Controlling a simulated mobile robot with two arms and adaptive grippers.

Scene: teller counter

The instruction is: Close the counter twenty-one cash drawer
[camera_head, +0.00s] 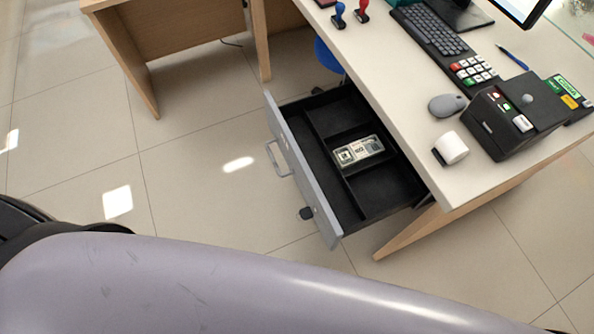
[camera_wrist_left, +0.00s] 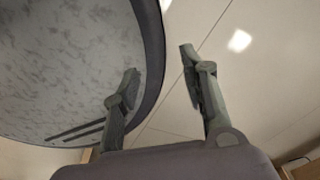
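The cash drawer (camera_head: 297,172) with a grey front stands pulled out from under the counter (camera_head: 395,95) in the head view. Its handle (camera_head: 275,160) is on the outer face, and a bundle of banknotes (camera_head: 358,151) lies in one of its black compartments. A small dark piece (camera_head: 306,213) shows at the drawer front's lower part. My left gripper (camera_wrist_left: 158,62) shows in the left wrist view with its two fingers apart and nothing between them, over the floor and a round grey-topped thing. Neither gripper shows in the head view.
A wooden desk (camera_head: 175,27) stands behind left. The tiled floor left of the drawer is clear. My own arm crosses the foreground.

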